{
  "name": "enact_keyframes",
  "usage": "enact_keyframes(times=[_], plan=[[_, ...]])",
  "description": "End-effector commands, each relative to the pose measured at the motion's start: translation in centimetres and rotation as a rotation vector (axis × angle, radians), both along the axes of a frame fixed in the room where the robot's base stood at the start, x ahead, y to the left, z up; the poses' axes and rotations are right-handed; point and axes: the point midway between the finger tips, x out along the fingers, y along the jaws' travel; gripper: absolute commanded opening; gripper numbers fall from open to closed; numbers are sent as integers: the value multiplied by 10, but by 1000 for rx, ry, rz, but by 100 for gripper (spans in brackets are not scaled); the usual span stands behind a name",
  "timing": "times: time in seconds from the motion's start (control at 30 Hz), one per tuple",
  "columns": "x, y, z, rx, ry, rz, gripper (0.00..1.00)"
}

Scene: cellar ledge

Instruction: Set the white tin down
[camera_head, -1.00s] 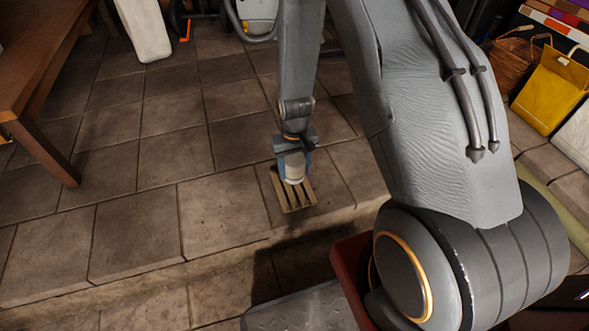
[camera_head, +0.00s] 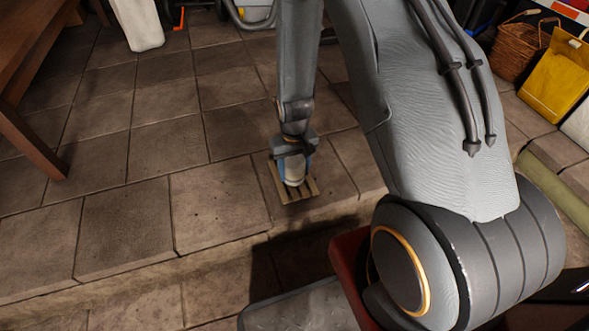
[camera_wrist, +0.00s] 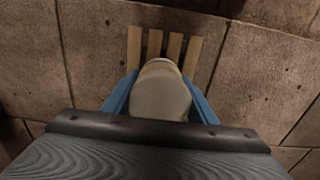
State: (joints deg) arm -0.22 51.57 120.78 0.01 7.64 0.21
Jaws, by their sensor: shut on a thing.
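The white tin (camera_head: 294,172) is upright between the blue fingers of my gripper (camera_head: 293,166). In the wrist view the pale tin (camera_wrist: 160,92) fills the space between the two blue fingers of my gripper (camera_wrist: 160,106), which is shut on it. The tin is over a small slatted wooden rack (camera_head: 297,194) on the stone ledge. The rack's slats (camera_wrist: 152,42) stick out beyond the tin in the wrist view. I cannot tell whether the tin's base touches the slats.
The tiled ledge (camera_head: 140,205) is clear to the left of the rack, and its edge drops off just in front. A wooden table (camera_head: 30,140) stands at the left. A yellow bag (camera_head: 553,80) and a wicker basket (camera_head: 517,50) are at the right.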

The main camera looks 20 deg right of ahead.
Motion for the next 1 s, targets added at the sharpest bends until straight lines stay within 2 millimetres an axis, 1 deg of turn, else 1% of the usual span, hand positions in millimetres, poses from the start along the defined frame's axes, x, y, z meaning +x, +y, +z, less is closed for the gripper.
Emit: enact_keyframes(times=[0.27,0.9,0.93,1.0], plan=[[0,0,0,0,0,0,19],[0,0,-12,0,0,0,19],[0,0,-12,0,-1,0,54],[0,0,-12,0,-1,0,66]])
